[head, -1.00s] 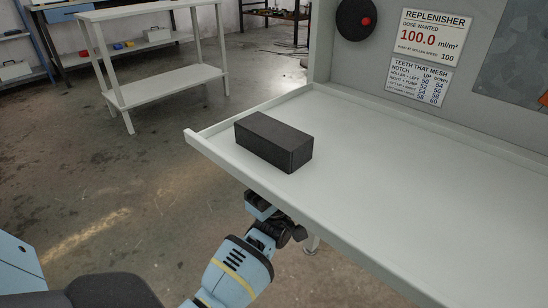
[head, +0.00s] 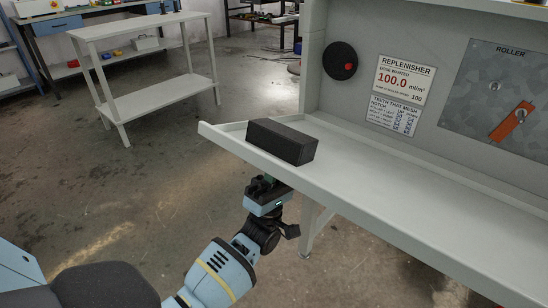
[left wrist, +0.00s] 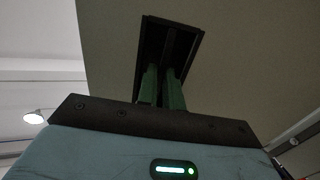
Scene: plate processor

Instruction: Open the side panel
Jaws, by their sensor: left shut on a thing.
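The side panel's face (left wrist: 235,70) shows in the left wrist view as a broad, pale plain surface. A dark rectangular frame (left wrist: 190,38) is set in it, with a dark inside. My left gripper's two green fingers (left wrist: 162,88) reach into this dark frame and are shut on the handle there; the gripped part itself is hardly visible. In the head view my left gripper (head: 267,190) is just below the front edge of the pale shelf (head: 400,190), and its fingertips are hard to see. My right gripper is not in view.
A white bench (head: 150,70) stands at the left; floor between is clear.

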